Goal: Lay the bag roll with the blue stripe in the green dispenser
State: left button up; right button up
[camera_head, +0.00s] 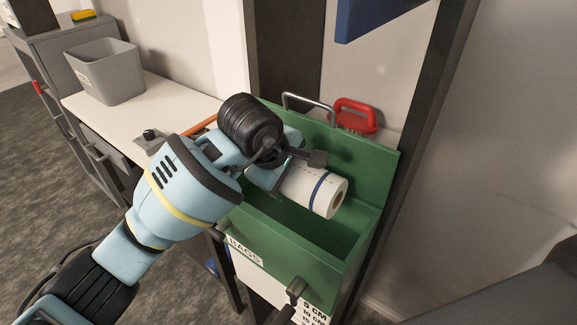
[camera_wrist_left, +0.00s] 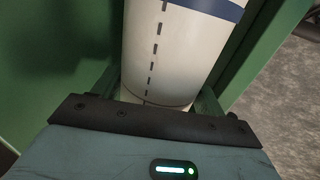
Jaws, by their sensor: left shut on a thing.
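The white bag roll (camera_head: 313,190) with a blue stripe is at the mouth of the green dispenser (camera_head: 356,234), lying tilted with its cored end toward the lower right. My left gripper (camera_head: 283,173) is shut on the bag roll near its upper-left end. In the left wrist view the roll (camera_wrist_left: 175,55) fills the space beyond the gripper palm, with a dashed line along it and the blue stripe at the top. The green dispenser walls (camera_wrist_left: 50,60) show around it. Whether the roll touches the dispenser is unclear. My right gripper is not in view.
A red-handled item (camera_head: 356,116) stands behind the dispenser, next to a metal handle (camera_head: 308,106). A grey bin (camera_head: 107,72) stands on the white counter (camera_head: 130,117) at left. A blue object (camera_head: 385,15) hangs above.

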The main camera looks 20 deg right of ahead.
pick_arm(q)
jog(key=shift+f, duration=0.1)
jog(key=o, duration=1.3)
jog(key=shift+c, duration=0.2)
jog(key=shift+r+p, duration=0.4)
jog(key=shift+r, duration=4.55)
